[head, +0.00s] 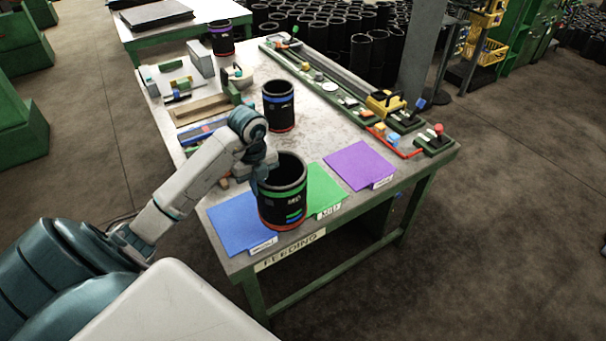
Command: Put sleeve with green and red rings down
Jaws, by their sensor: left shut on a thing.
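The black sleeve with green and red rings (283,207) is upright near the front edge of the table. The green ring is around its upper part and the red ring is at its bottom. It overlaps the blue mat (232,226) and the green mat (326,186) in the picture. I cannot tell whether its base touches the surface. My left gripper (262,176) is shut on the left side of its upper wall; the fingertips are partly hidden by the sleeve. My right gripper is not in view.
A sleeve with blue and red rings (279,103) stands farther back, and a sleeve with a purple ring (221,38) near the far end. The purple mat (360,165) is bare. A long fixture with tools (345,88) lines the table's right edge.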

